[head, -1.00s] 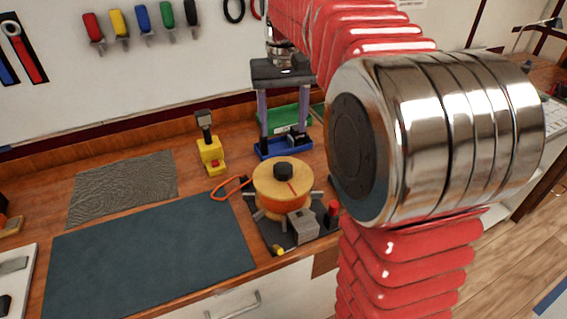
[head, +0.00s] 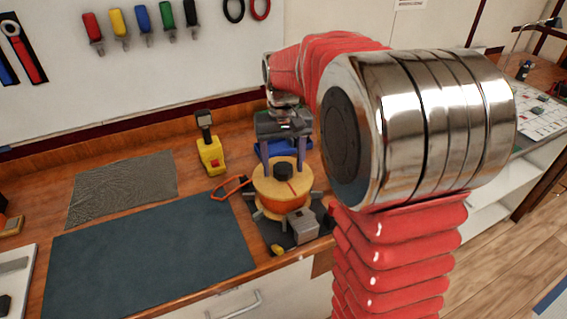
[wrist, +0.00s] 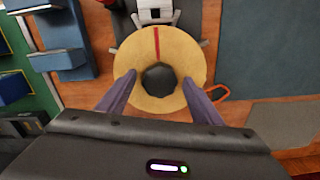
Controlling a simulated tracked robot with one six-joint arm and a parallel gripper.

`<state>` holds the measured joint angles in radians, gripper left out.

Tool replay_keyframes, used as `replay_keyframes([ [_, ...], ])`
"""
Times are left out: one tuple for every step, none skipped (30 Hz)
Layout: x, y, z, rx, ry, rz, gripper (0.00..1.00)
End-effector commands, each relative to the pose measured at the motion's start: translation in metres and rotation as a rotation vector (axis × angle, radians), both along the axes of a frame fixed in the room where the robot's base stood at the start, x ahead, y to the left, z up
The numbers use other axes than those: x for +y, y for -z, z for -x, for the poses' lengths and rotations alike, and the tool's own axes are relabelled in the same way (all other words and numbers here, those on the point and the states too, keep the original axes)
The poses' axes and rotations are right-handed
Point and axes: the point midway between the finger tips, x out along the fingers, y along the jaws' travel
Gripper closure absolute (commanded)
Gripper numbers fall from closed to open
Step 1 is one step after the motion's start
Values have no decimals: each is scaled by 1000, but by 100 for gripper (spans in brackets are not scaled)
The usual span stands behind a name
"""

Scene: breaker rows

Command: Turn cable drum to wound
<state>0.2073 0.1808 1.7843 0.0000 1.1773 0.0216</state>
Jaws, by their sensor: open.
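The cable drum (head: 270,187) has a round wooden top with a red line and a dark central knob (head: 283,171), and orange cable wound below. It stands on a dark base plate beside a grey block (head: 302,224). In the wrist view the drum top (wrist: 190,58) shows from above, its red line pointing to the top of the picture, with the dark knob (wrist: 159,80) at its middle. My gripper (wrist: 160,76) is open and empty, its two fingers on either side of the knob and apart from it. Whether the fingertips reach knob height I cannot tell.
An orange cable loop (head: 232,187) lies left of the drum. A yellow tool (head: 211,157) stands behind it. A dark blue mat (head: 150,250) covers the bench at left. Blue bins (wrist: 58,55) show at left in the wrist view.

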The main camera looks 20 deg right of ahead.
Motion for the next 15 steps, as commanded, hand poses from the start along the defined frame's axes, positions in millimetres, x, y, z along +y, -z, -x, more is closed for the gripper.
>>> replay_keyframes([
  [0, 1, 0, 0, 0, 0, 40],
  [0, 1, 0, 0, 0, 0, 40],
  [0, 1, 0, 0, 0, 0, 40],
  [0, 1, 0, 0, 0, 0, 40],
  [0, 1, 0, 0, 0, 0, 40],
  [0, 1, 0, 0, 0, 0, 40],
  [0, 1, 0, 0, 0, 0, 40],
  [0, 1, 0, 0, 0, 0, 40],
  [0, 1, 0, -1, 0, 0, 43],
  [0, 1, 0, -1, -1, 0, 45],
  [0, 1, 0, -1, -1, 0, 47],
  [0, 1, 0, -1, -1, 0, 50],
  [0, 1, 0, -1, -1, 0, 52],
  [0, 1, 0, -1, -1, 0, 54],
  [0, 1, 0, -1, -1, 0, 57],
])
